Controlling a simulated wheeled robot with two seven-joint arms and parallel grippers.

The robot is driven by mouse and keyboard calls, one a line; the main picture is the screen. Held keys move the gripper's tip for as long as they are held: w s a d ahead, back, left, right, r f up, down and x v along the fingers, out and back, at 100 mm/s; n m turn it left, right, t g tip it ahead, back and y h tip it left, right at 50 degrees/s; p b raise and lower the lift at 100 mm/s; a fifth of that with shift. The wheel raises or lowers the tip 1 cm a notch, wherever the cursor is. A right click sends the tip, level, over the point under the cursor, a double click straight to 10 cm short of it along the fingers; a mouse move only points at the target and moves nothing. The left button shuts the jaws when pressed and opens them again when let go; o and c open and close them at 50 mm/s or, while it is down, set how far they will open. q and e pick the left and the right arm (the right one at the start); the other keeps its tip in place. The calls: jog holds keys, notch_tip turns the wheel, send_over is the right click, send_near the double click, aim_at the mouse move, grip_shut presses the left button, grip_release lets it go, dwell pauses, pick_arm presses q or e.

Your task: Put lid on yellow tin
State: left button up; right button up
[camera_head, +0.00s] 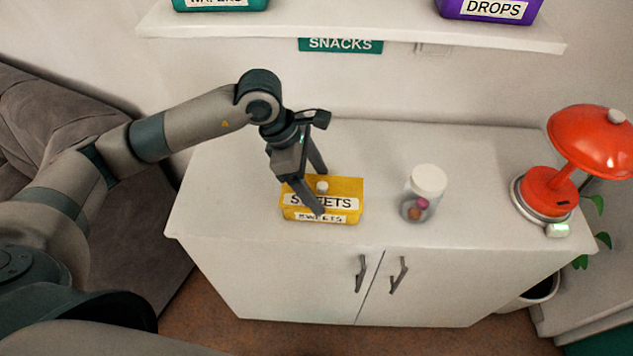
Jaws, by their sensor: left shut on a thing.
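The yellow tin (347,217) stands on the white cabinet top, with a SWEETS label on its front. Its yellow lid (350,186), with a pale knob and a larger SWEETS label, is over the tin. The lid looks lined up with the tin; I cannot tell whether it rests fully on it or sits slightly above. My left gripper (320,189) points down at the lid and is shut on it, one finger in front and one toward the back. The front finger hides part of both labels. My right gripper is not in view.
A clear jar (427,193) with a white cap and colored balls stands right of the tin. A red lamp (592,143) is at the right end of the cabinet top (230,205). A white shelf (350,27) with a teal and a purple container hangs above.

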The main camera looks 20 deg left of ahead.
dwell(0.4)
pick_arm(q)
jog(key=o, duration=1.3)
jog(key=shift+r+p, duration=1.4)
jog(key=shift+r, duration=2.6)
grip_shut()
